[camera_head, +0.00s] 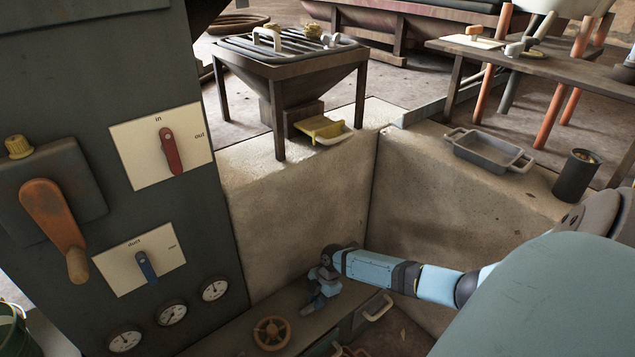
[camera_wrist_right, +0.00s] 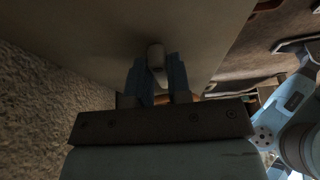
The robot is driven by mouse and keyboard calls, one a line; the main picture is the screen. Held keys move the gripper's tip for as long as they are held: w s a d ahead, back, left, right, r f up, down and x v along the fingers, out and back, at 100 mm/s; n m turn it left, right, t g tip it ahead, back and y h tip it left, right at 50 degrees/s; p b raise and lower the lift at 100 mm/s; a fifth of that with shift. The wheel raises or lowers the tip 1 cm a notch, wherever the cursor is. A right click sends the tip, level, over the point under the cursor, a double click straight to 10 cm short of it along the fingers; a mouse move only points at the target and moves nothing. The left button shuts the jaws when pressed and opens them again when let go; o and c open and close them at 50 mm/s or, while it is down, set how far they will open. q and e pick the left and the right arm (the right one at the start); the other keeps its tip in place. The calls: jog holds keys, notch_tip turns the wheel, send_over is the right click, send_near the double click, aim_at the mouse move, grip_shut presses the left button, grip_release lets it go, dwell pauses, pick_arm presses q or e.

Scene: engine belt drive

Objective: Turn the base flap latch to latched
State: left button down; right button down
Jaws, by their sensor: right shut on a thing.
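My right gripper (camera_head: 314,302) reaches down to the low ledge at the foot of the dark machine cabinet. In the right wrist view my right gripper (camera_wrist_right: 158,82) is shut on a small grey rounded handle, which I take to be the base flap latch (camera_wrist_right: 155,56). The latch stands out from a flat grey-brown panel. The gripper hides most of it in the head view, so I cannot read its position or any label. My left gripper is not in view.
A red-brown handwheel (camera_head: 272,333) sits left of the right gripper. A metal pull handle (camera_head: 378,307) is close on its right. The cabinet has a red lever (camera_head: 171,151), a blue lever (camera_head: 147,268) and several gauges. A concrete wall (camera_head: 300,215) stands behind.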

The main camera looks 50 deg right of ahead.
dwell(0.4)
jog(key=c, duration=1.1)
grip_release()
jog(key=shift+o, duration=0.2)
pick_arm(q)
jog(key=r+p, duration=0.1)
jog(key=p, duration=0.1)
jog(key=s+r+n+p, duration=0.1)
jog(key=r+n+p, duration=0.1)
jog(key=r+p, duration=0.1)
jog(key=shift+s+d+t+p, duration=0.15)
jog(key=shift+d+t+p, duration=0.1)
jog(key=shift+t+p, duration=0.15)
pick_arm(e)
jog(key=v, duration=1.3)
jog(key=shift+d+r, duration=0.15)
jog(key=shift+r, duration=0.2)
